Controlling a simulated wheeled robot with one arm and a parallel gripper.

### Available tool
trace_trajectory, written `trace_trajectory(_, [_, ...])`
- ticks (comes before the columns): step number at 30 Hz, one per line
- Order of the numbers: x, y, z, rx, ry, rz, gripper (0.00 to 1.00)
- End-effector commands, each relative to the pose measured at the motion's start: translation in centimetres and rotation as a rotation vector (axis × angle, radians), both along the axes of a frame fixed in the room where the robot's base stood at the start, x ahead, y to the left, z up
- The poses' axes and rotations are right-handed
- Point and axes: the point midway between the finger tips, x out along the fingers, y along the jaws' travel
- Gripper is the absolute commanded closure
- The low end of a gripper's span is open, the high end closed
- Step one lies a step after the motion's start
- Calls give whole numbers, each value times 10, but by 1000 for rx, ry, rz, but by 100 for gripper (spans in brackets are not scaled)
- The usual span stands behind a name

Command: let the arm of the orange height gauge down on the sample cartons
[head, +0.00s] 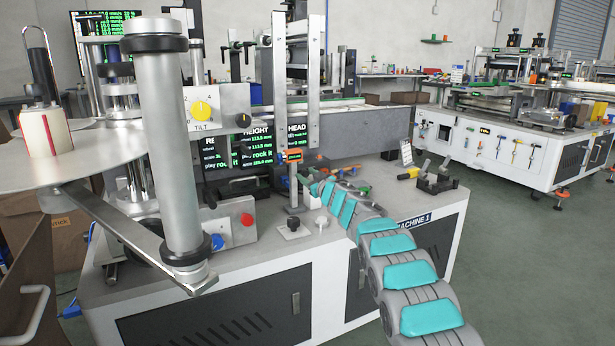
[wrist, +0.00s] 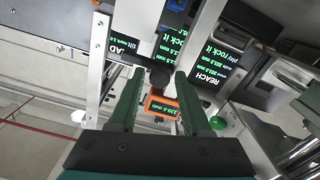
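The orange height gauge (head: 292,155) is on a slim upright post above a square base on the machine top. In the wrist view its orange housing with a lit green readout (wrist: 163,108) shows between my gripper's fingers. My gripper (wrist: 160,74) has two dark green fingers, spread apart. A dark round knob (wrist: 160,79) shows between the fingertips, with gaps on both sides. In the head view my gripper is just right of the gauge, partly hidden by my arm. I cannot make out the sample cartons or the gauge's contact with them.
A large steel roller (head: 178,140) and a reel disc (head: 85,160) stand at the left. Metal uprights (head: 279,90) rise behind the gauge. A yellow-handled tool (head: 408,173) and a dark holder (head: 436,180) lie on the machine top at right. Open floor separates another machine (head: 520,140).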

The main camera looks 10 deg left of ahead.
Motion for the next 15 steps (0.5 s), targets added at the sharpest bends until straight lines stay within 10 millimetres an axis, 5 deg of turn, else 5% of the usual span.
trace_trajectory(11, [0,0,0,0,0,0,96])
trace_trajectory(15, [0,0,-13,0,2,0,96])
